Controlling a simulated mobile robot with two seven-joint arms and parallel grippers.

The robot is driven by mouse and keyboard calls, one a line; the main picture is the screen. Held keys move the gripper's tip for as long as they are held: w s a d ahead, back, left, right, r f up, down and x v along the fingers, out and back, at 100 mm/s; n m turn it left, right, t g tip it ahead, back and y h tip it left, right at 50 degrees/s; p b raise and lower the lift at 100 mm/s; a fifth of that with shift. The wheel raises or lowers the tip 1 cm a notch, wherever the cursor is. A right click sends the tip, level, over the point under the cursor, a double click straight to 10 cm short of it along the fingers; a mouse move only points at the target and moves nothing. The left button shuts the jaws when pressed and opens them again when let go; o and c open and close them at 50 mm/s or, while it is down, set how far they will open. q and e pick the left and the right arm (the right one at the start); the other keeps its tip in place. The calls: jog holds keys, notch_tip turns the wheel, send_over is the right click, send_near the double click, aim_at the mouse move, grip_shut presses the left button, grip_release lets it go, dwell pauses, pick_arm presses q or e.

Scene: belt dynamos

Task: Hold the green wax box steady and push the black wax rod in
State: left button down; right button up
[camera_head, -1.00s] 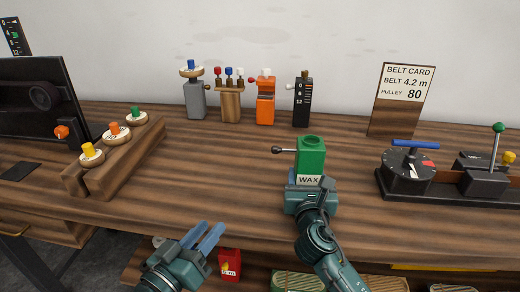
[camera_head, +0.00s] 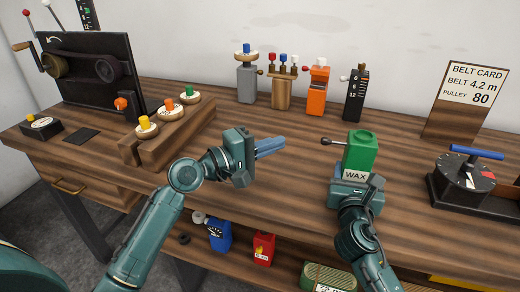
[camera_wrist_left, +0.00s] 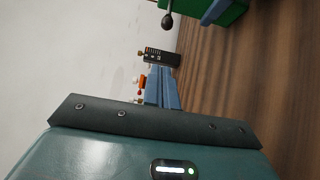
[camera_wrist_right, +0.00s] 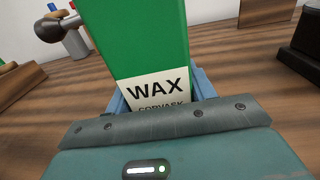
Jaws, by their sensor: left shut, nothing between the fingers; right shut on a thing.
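The green wax box (camera_head: 360,151) stands upright on the bench with a WAX label on its front. My right gripper (camera_head: 354,186) is shut on its lower part from the front; the right wrist view shows the box (camera_wrist_right: 142,40) between the fingers. The black wax rod (camera_head: 336,142) sticks out of the box's left side, with a round knob at its outer end. The knob also shows in the left wrist view (camera_wrist_left: 167,21). My left gripper (camera_head: 284,146) is shut and empty, left of the knob and apart from it, fingers pointing right.
Behind stand a grey device (camera_head: 247,85), a wooden block with levers (camera_head: 281,94), an orange device (camera_head: 317,92) and a black device (camera_head: 354,98). A wooden rack with coloured knobs (camera_head: 150,152) is at left. A dial unit (camera_head: 462,180) is at right.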

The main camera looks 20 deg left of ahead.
aim_at(327, 144)
jog(key=shift+f, duration=0.15)
pick_arm(q)
jog(key=w+d, duration=0.3)
jog(key=d, duration=0.3)
jog(key=shift+w+d, duration=0.2)
jog(key=shift+d, duration=0.15)
jog(key=d, duration=0.3)
jog(key=shift+w+d, duration=0.1)
jog(key=shift+d, duration=0.1)
pick_arm(e)
jog(key=shift+a, duration=0.1)
